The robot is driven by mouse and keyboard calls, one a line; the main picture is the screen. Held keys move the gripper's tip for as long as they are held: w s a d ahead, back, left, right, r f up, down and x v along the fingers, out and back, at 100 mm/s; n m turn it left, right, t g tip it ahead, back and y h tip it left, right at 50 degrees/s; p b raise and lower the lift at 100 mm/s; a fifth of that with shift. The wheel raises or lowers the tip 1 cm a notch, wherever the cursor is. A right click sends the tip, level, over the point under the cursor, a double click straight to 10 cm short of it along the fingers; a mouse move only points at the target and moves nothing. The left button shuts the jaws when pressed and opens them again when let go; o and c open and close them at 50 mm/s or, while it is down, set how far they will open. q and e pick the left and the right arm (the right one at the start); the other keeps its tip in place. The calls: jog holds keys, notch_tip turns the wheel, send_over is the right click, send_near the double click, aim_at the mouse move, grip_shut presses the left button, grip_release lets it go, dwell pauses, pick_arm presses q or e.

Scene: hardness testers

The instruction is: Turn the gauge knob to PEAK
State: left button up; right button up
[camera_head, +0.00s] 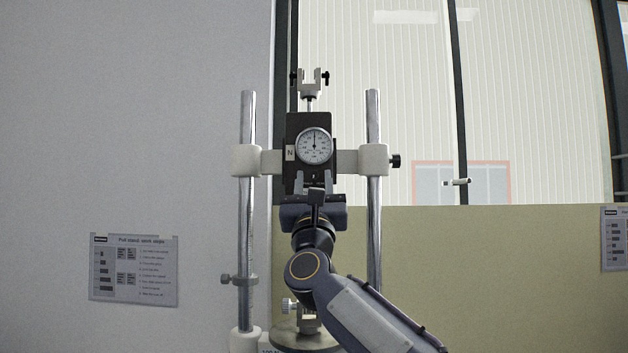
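The force gauge has a dark body (295,127) with a round white dial (314,146), held on a crossbar between two chrome posts. The dial's needle points about straight up. My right gripper (314,182) is in front of the lower part of the gauge, just below the dial. Its two fingers point up and stand apart, with dark gauge body showing between them. I cannot make out the knob or a PEAK mark; the gripper covers the lower gauge. Whether the fingers touch the gauge is unclear. My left gripper is not in view.
The left post (247,220) and right post (373,115) flank the gauge closely. A black clamp knob (396,161) sticks out at right. A clevis fixture (310,88) stands above the gauge. The round base (285,340) is below. A printed sheet (134,270) hangs on the left wall.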

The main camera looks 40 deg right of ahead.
grip_shut()
